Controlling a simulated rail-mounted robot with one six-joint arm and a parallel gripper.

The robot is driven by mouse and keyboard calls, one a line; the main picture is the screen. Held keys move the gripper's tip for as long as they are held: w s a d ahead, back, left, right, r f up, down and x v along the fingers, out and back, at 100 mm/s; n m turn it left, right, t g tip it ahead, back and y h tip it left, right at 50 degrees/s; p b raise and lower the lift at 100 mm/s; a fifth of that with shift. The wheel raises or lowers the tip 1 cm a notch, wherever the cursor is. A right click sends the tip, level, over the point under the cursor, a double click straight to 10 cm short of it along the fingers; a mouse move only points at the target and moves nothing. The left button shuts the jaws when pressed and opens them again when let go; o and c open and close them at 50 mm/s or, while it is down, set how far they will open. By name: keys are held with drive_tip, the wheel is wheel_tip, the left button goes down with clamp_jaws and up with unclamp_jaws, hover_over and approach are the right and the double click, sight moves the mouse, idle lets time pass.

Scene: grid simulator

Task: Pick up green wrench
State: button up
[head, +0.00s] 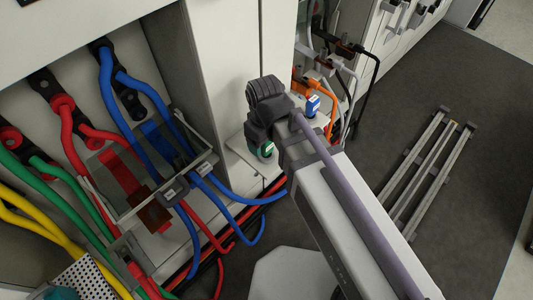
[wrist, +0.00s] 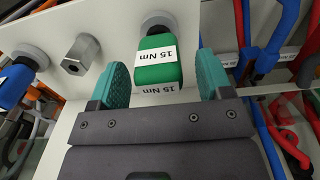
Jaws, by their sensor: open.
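The green wrench (wrist: 158,72) has a white "15 Nm" label and shows in the upper middle of the wrist view, below a round metal knob. In the head view, a small green part of it (head: 266,150) shows beside my dark wrist joint. My gripper (wrist: 158,80) is open, with one teal finger pad on each side of the wrench. A gap shows between each pad and the wrench, and I see no contact.
A blue wrench (head: 313,105) stands to the right on the same pale shelf, also at the left edge of the wrist view (wrist: 14,84). A bare metal hex post (wrist: 81,55) stands between them. Blue cables (head: 240,196) hang left of the shelf. The grey floor is right.

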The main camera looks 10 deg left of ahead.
drive_tip(key=shift+f, duration=0.35)
drive_tip(key=c, duration=1.1)
drive_tip(key=shift+r+p, duration=0.15)
drive_tip(key=shift+p, duration=0.2)
wheel_tip(320, 180, up, 10)
drive_tip(key=p, duration=1)
